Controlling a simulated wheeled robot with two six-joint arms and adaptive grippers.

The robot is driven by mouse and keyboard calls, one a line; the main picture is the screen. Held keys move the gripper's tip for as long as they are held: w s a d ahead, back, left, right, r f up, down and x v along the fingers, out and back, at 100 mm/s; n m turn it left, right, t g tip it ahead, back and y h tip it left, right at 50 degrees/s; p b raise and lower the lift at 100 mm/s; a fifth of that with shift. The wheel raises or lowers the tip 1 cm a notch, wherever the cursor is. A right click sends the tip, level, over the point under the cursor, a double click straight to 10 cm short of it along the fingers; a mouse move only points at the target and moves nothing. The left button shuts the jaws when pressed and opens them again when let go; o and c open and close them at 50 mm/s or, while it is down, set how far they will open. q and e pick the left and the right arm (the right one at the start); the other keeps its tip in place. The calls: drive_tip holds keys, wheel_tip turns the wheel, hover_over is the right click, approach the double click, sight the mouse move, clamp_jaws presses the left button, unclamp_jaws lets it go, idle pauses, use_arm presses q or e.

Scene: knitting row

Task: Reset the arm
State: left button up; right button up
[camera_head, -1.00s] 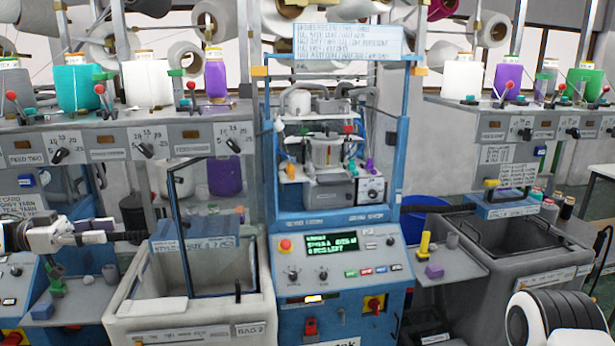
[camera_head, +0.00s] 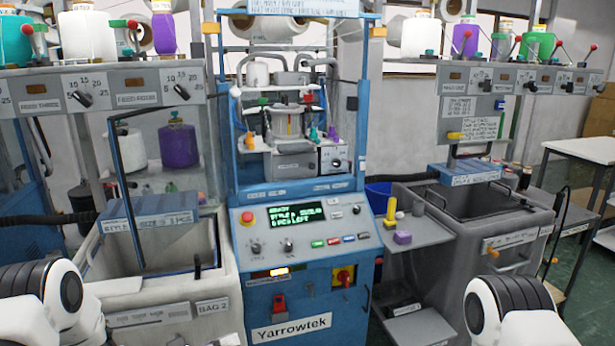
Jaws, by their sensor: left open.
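My left arm (camera_head: 40,300) shows at the lower left as a white joint with a black ribbed section. Only a small part of my left gripper (camera_head: 205,340) shows at the bottom edge, in front of the left bin; it is open, and I see nothing held. My right arm (camera_head: 510,312) shows as a similar white and black joint at the lower right. My right gripper is out of view.
The blue knitting machine (camera_head: 300,245) stands in the middle, its screen lit. A grey bin (camera_head: 165,315) stands left of it, another bin (camera_head: 520,235) right. A side shelf (camera_head: 415,232) holds yellow and purple pieces. Yarn cones line racks above. Green floor shows at right.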

use_arm(q)
drive_tip(key=s+d+f+n+g+y+b, duration=0.15)
drive_tip(key=s+f+y, duration=0.25)
drive_tip(key=s+f, duration=0.45)
drive_tip(key=s+f+n+g+y+b, duration=0.1)
drive_tip(key=s+f+n+y, duration=0.35)
drive_tip(key=f, duration=0.65)
drive_tip(key=s+a+f+m+g+y, duration=0.1)
drive_tip(key=s+a+g+y, duration=0.2)
drive_tip(key=s, duration=0.9)
drive_tip(key=s+a+f+m+g+y, duration=0.2)
drive_tip(key=s+a+g+y, duration=0.2)
drive_tip(key=s, duration=0.7)
drive_tip(key=shift+s+a+f, duration=0.2)
drive_tip(key=shift+s+a, duration=0.15)
drive_tip(key=shift+a, duration=0.5)
use_arm(e)
drive_tip(key=f, duration=0.3)
drive_tip(key=shift+s+f, duration=0.1)
drive_tip(key=shift+s, duration=0.1)
use_arm(q)
drive_tip(key=shift+w, duration=0.1)
use_arm(e)
drive_tip(key=shift+a, duration=0.15)
